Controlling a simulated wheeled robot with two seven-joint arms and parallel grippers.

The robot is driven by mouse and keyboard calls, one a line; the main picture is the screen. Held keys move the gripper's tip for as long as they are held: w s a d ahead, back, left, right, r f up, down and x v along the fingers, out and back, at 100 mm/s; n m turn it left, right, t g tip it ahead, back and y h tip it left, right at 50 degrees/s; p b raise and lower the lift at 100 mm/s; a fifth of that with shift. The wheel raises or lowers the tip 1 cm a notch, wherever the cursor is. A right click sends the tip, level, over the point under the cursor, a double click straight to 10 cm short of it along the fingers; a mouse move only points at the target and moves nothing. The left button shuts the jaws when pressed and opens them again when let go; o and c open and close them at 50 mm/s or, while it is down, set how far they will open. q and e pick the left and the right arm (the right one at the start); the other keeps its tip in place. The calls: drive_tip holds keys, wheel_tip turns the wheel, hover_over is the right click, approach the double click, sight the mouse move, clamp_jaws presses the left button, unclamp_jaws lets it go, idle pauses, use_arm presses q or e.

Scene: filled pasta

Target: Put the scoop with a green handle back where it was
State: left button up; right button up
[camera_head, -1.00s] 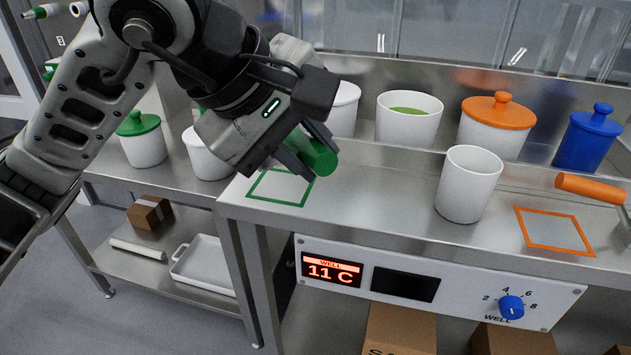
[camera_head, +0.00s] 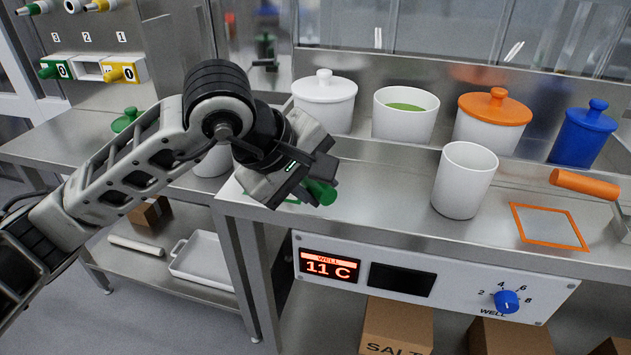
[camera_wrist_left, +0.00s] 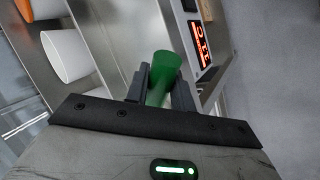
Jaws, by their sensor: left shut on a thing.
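The green handle (camera_head: 321,192) of the scoop shows at the tips of my left gripper (camera_head: 308,188) in the head view, low over the left end of the steel counter. My left gripper is shut on it. The handle also shows between the fingers in the left wrist view (camera_wrist_left: 164,70). The scoop's head is hidden behind the gripper. A green outlined square on the counter lies under the gripper, and only a bit of its left part (camera_head: 236,191) shows. I cannot tell whether the scoop touches the counter. My right gripper is not in view.
A white cup (camera_head: 464,180) stands mid-counter. An orange-handled scoop (camera_head: 584,184) lies by an orange square outline (camera_head: 549,226). A white lidded pot (camera_head: 324,101), a pot with green contents (camera_head: 405,113), an orange-lidded pot (camera_head: 491,121) and a blue pot (camera_head: 578,137) line the back.

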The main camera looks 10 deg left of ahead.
use_arm(q)
drive_tip(key=shift+f, duration=0.1)
drive_tip(key=o, duration=1)
drive_tip(key=shift+r, duration=0.2)
drive_tip(key=v, duration=1.2)
drive_tip(key=shift+f, duration=0.1)
